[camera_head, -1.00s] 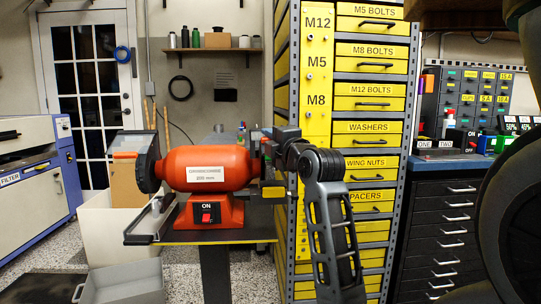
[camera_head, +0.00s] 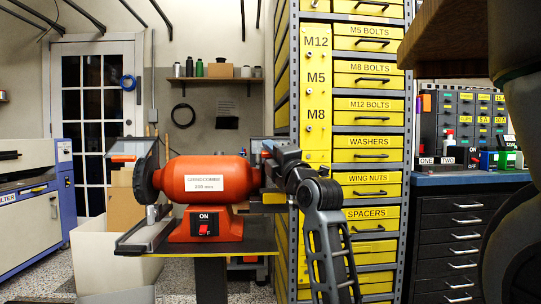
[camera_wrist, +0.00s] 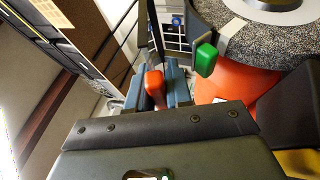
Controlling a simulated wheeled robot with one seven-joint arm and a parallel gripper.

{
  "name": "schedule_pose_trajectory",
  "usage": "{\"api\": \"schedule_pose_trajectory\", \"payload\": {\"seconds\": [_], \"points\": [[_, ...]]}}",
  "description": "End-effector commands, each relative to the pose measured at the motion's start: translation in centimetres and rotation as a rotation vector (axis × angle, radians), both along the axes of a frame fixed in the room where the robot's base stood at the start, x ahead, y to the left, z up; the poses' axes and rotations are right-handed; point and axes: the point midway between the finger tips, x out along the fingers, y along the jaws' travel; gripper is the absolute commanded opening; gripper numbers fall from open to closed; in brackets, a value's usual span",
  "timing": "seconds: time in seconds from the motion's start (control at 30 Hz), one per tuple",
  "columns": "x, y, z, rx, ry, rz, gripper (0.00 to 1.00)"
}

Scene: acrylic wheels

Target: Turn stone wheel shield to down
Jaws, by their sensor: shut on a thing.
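The red bench grinder (camera_head: 207,170) stands on a narrow bench. My gripper is at its right end, where the arm largely hides the wheel and shield in the head view. In the wrist view, the speckled grey stone wheel (camera_wrist: 270,42) is at upper right, above the red housing (camera_wrist: 240,82). My gripper (camera_wrist: 156,88) has its blue-grey fingers on both sides of a red knob (camera_wrist: 154,82), shut on it. The knob seems to belong to the shield, but its attachment is hidden. A green tab (camera_wrist: 205,60) sits between knob and wheel. I cannot tell the shield's angle.
The grinder's left wheel (camera_head: 146,179) has its own shield (camera_head: 131,149) with an orange strip. A red switch (camera_head: 206,229) marked ON is on the base. A tall yellow drawer rack (camera_head: 368,143) stands close behind my arm. A black drawer cabinet (camera_head: 460,240) is at right.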

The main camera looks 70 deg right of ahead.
Motion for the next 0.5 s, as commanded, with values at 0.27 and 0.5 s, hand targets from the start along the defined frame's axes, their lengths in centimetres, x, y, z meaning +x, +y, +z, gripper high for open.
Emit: {"api": "schedule_pose_trajectory", "payload": {"seconds": [0.27,0.5], "points": [[0.01,-0.02,-0.08,0.002,0.002,0.000,0.23],[0.01,0.00,-0.03,0.001,0.001,0.000,0.40]]}}
